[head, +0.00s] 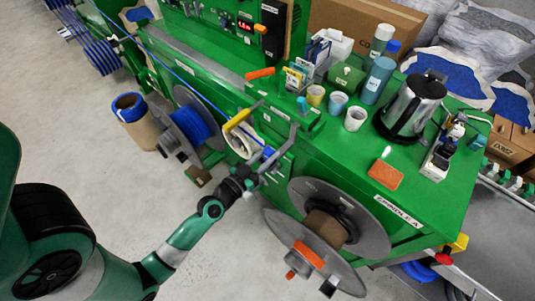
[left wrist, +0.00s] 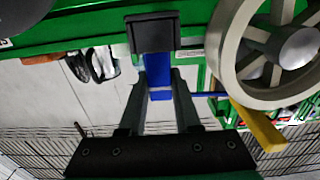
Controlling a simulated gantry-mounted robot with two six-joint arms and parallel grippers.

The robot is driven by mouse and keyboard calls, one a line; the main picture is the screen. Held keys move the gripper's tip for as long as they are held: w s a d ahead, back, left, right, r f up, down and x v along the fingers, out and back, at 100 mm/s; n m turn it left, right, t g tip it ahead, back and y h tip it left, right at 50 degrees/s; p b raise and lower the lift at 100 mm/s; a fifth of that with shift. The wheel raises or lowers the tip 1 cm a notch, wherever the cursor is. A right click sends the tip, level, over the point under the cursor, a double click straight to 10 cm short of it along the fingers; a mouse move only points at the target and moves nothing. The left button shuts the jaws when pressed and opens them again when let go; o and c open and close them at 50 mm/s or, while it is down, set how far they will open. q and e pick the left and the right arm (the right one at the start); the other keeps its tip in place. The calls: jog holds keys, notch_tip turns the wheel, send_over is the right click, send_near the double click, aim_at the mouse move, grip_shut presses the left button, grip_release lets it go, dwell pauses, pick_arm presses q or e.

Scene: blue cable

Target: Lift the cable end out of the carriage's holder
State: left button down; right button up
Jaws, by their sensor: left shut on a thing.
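My left gripper (head: 264,163) is at the front side of the green machine, close to the carriage with the yellow lever (head: 237,120). In the left wrist view the left gripper (left wrist: 158,85) is shut on the blue cable end (left wrist: 158,68). The upper part of this blue piece meets a dark block (left wrist: 152,34), which looks like the holder. I cannot tell whether the cable end is still seated in it. The blue cable (head: 181,65) runs from the upper left along the machine. My right gripper is not in view.
A pale spoked wheel (left wrist: 265,50) and a yellow lever (left wrist: 258,126) stand close to the right of my left gripper. A large grey reel (head: 322,262) is at the lower right, and a blue-wound spool (head: 190,127) is to the left. Cups and a kettle (head: 410,107) stand on top.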

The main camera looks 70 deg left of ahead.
aim_at(268, 152)
pick_arm(q)
jog(key=shift+r+p, duration=0.4)
jog(key=shift+r, duration=0.05)
dwell(0.4)
jog(key=shift+r+p, duration=2.6)
jog(key=shift+r, duration=0.15)
